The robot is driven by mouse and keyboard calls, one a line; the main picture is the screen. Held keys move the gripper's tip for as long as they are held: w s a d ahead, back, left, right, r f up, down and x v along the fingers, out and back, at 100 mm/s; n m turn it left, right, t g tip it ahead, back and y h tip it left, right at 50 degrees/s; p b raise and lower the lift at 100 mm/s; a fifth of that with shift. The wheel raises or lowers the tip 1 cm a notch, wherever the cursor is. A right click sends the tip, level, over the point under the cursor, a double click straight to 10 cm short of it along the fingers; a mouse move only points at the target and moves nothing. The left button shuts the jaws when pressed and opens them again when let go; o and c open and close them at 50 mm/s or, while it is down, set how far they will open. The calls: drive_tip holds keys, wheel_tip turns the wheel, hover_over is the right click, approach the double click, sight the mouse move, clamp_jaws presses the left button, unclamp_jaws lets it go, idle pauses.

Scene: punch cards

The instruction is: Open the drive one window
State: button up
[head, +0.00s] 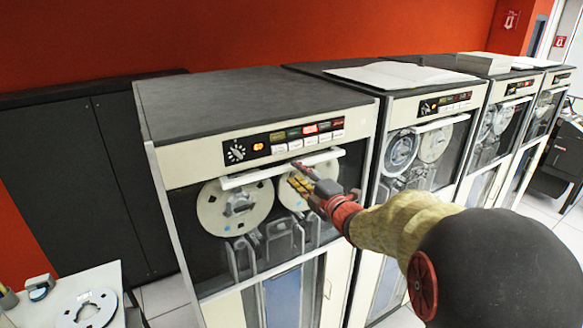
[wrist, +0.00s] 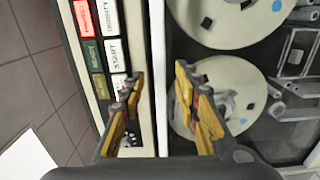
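The nearest tape drive (head: 158,170) has a dark top, and I take it as drive one, though I read no number on it. Its window (head: 205,262) covers two pale reels. A white handle bar (head: 250,178) runs along the window's top edge, just under the button panel. My gripper (head: 299,181), with yellow fingers, is at the right part of this bar. In the wrist view my gripper (wrist: 158,78) is open, with the white bar (wrist: 157,40) showing between its fingers. Contact with the bar cannot be told.
The button panel (head: 283,143) with lit buttons lies just above the bar. More drives (head: 430,125) stand to the right, with an open book (head: 400,75) on top. A dark cabinet (head: 85,185) stands left. A table with a loose reel (head: 86,309) is at the lower left.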

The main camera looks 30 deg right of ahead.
sight(291, 169)
drive_tip(key=shift+w+p, duration=0.45)
drive_tip(key=shift+w, duration=1.4)
drive_tip(key=c, duration=0.8)
clamp_jaws()
